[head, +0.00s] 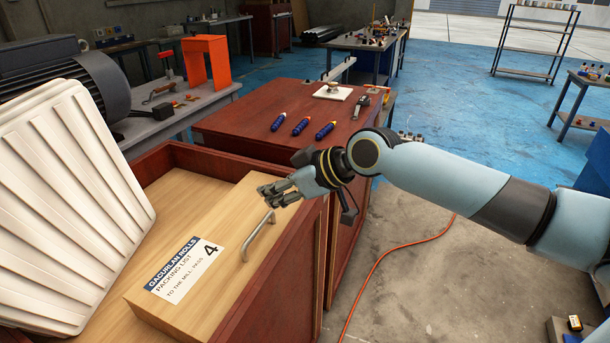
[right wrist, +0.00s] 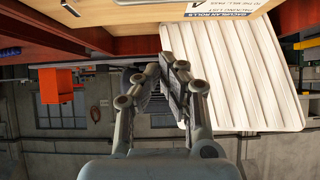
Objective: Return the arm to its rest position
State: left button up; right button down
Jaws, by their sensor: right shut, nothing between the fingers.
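My right arm (head: 430,172) comes in from the right in the head view. Its gripper (head: 267,194) is shut and empty, over the wooden drawer front near the metal handle (head: 258,236); I cannot tell whether it touches the wood. In the right wrist view the gripper (right wrist: 165,72) shows with its fingers together and nothing between them. My left gripper is in neither view.
A wooden drawer box with a packing label (head: 186,270) sits in a red-brown cabinet (head: 285,270). A white ribbed panel (head: 65,200) leans at left. Several blue tubes (head: 302,125) lie on the red-brown bench (head: 240,125). An orange hose (head: 385,255) crosses the open floor.

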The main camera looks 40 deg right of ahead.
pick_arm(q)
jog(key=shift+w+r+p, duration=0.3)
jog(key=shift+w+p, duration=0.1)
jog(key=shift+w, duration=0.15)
pick_arm(e)
jog(key=v, duration=0.7)
jog(key=shift+s+f, duration=0.2)
jog(key=shift+d, duration=0.1)
